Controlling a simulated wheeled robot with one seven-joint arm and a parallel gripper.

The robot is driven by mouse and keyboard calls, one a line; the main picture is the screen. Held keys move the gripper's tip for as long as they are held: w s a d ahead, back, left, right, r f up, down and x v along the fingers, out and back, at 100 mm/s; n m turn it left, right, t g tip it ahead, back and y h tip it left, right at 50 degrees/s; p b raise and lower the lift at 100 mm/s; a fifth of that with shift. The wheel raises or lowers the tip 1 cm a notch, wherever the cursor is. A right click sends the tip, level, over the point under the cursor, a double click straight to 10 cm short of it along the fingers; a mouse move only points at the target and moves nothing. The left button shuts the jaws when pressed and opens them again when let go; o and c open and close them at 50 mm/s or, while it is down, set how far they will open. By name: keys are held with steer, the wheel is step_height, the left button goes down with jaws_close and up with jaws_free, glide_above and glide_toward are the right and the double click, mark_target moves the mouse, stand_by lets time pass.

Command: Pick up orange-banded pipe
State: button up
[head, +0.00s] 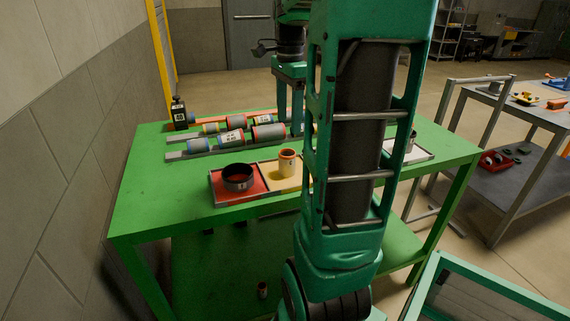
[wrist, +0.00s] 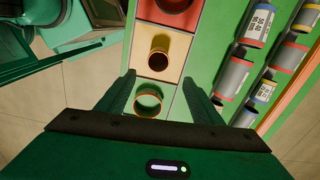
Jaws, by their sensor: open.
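A short pale pipe with an orange band at its top (head: 287,163) stands upright in the yellow compartment of a tray (head: 259,204). The wrist view shows it from above, with an orange rim (wrist: 159,44). My gripper (wrist: 160,79) is open and empty. In the wrist view its fingers lie on either side of the second pipe, with the yellow-compartment pipe just beyond the tips. Contact cannot be told.
A dark, wide ring (head: 238,178) sits in the red compartment. Several labelled pipes, including a grey one (head: 269,132), lie on racks behind the tray. The green table (head: 145,205) is clear at its left front. A block wall (head: 60,170) stands to the left.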

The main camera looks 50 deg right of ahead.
glide_above(287, 149)
steer(key=s+a, duration=0.1)
step_height(287, 149, down, 5)
steer(key=f, duration=0.4)
steer(key=shift+s+a, duration=0.3)
steer(key=shift+a, duration=0.1)
steer(key=shift+f, duration=0.6)
steer(key=shift+c, duration=0.5)
steer(key=c, duration=1.2)
steer(key=shift+o, duration=0.2)
steer(key=shift+r, duration=0.1)
